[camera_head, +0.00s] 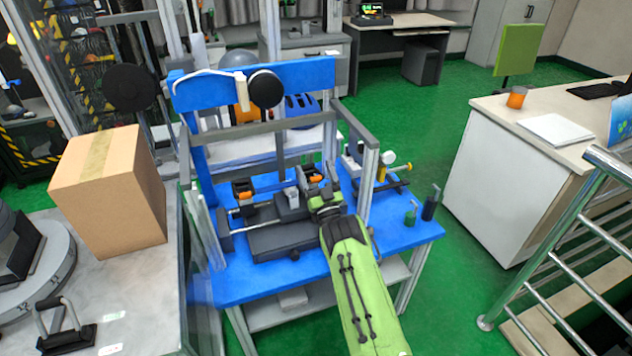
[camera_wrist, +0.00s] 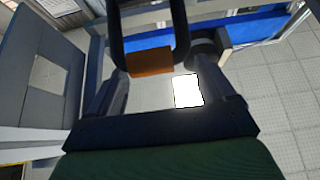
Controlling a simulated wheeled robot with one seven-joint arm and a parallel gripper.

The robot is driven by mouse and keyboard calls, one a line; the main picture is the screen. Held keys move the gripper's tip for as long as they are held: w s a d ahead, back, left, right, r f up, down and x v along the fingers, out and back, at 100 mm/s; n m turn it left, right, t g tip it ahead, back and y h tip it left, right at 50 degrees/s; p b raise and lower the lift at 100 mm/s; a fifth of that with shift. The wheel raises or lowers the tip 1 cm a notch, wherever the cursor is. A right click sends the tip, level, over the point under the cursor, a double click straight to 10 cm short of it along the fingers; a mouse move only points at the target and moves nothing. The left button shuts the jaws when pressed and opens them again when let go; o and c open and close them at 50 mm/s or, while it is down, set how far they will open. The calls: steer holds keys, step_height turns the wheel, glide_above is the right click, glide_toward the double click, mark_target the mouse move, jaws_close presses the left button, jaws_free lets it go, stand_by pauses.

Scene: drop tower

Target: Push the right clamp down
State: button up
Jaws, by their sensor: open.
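The blue drop tower bench (camera_head: 400,235) carries a dark fixture (camera_head: 285,238) with a clamp on each side. The right clamp (camera_head: 316,178) is dark with an orange part and stands at the back right of the fixture. The left clamp (camera_head: 243,192) looks alike. My gripper (camera_head: 318,190) is open, close in front of the right clamp; my green arm partly hides the area. In the wrist view, a dark piece with an orange block (camera_wrist: 151,62) sits ahead of and between the spread fingers (camera_wrist: 158,88). Whether a finger touches it I cannot tell.
Grey uprights (camera_head: 368,170) and a blue crossbeam (camera_head: 255,82) frame the fixture. A cardboard box (camera_head: 110,190) is on the left counter, and metal railings (camera_head: 565,220) are at right.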

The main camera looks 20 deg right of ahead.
step_height(320, 180, up, 4)
steer(key=shift+r+p, duration=0.2)
steer(key=shift+p, duration=0.15)
